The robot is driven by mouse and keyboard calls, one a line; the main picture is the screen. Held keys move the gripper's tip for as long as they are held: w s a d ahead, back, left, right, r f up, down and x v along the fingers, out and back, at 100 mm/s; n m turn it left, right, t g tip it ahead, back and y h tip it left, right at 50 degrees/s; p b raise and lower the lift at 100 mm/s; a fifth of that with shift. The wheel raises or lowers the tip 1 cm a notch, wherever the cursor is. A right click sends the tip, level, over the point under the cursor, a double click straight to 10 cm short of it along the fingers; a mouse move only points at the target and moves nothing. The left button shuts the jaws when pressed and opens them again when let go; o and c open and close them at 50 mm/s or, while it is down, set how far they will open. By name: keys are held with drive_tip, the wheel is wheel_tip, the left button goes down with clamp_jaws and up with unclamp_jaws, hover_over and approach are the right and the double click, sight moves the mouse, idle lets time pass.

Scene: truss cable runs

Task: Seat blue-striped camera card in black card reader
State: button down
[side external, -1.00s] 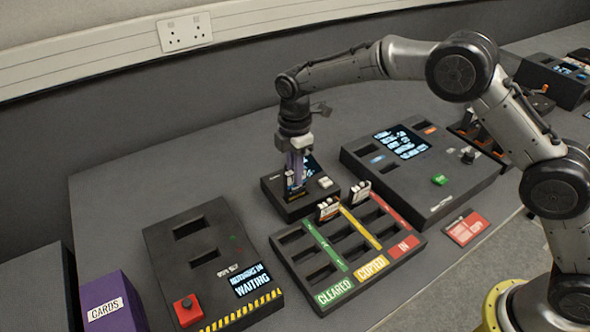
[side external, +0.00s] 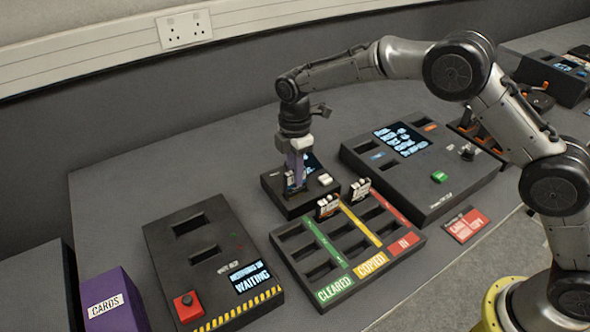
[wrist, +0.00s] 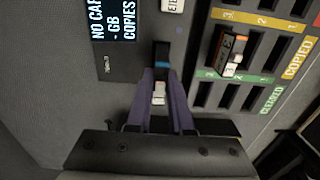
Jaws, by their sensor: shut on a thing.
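The black card reader (side external: 290,205) is a small low box with a lit screen (wrist: 113,20) and a pale button (side external: 325,179). The visible screen text includes "NO CAR", "GB" and "COPIES". My gripper (side external: 296,187) points down over the reader's front left part. In the wrist view its purple fingers (wrist: 160,98) are shut on the camera card (wrist: 158,92), whose pale end shows between them. A blue band (wrist: 162,64) shows just beyond the fingertips, at the reader's dark slot area. The card's lower edge is hidden, so I cannot tell how deep it sits.
A rack (side external: 337,290) with "CLEARED", "COPIED" and red strips stands close by, holding two other cards (side external: 328,205) (side external: 360,189). A larger console (side external: 440,200) is behind right. A box reading "WAITING" (side external: 210,262) and a purple "CARDS" box (side external: 112,303) are left.

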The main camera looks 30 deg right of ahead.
drive_tip(key=shift+f, duration=0.75)
idle(1.2)
drive_tip(key=shift+c, duration=2.1)
unclamp_jaws()
drive_tip(key=shift+r, duration=3.8)
